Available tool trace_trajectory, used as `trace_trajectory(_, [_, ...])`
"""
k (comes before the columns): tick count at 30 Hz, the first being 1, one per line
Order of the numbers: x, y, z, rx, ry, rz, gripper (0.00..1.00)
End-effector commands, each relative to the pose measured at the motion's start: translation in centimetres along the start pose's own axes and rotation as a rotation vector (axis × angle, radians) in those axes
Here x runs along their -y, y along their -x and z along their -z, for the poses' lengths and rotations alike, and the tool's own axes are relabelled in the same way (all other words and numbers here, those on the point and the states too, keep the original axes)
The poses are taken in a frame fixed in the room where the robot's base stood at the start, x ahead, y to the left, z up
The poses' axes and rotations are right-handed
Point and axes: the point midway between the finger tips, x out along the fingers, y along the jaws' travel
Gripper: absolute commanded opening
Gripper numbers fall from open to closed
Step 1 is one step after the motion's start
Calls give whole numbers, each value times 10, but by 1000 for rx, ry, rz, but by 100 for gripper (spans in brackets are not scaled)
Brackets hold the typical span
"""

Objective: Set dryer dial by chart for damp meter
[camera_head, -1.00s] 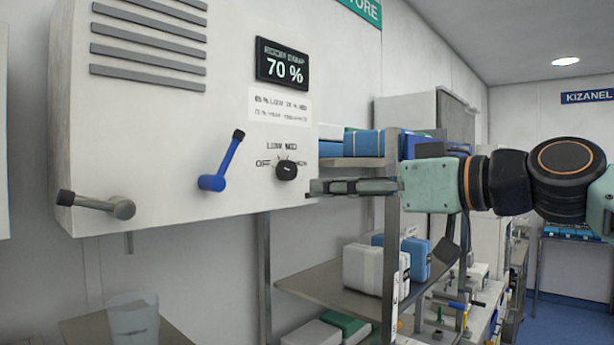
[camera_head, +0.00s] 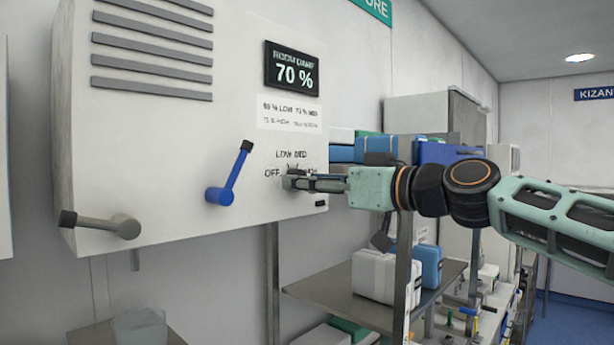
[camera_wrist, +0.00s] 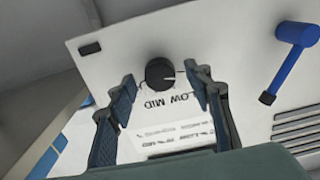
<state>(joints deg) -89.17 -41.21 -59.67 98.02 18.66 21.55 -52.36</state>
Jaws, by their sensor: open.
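The black dial (camera_wrist: 160,73) is on the front of the white dryer cabinet (camera_head: 150,150). In the wrist view it sits between the fingertips of my open gripper (camera_wrist: 162,80), with visible space on both sides. In the head view my gripper (camera_head: 288,182) covers most of the dial. The dial's setting cannot be told surely. The damp meter (camera_head: 292,68) reads 70 %. The chart (camera_head: 289,112) below it has two lines of small, blurred text.
A blue lever (camera_head: 230,175) and a grey lever (camera_head: 100,223) stick out of the cabinet left of the dial. A clear container (camera_head: 138,328) is at the lower left.

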Motion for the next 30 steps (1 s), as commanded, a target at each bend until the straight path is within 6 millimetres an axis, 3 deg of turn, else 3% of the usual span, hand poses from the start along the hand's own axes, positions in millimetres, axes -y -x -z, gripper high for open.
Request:
trace_trajectory(13, [0, -8, 0, 0, 0, -1, 46])
trace_trajectory(24, [0, -8, 0, 0, 0, 0, 6])
trace_trajectory(30, [0, -8, -1, 0, -11, -1, 5])
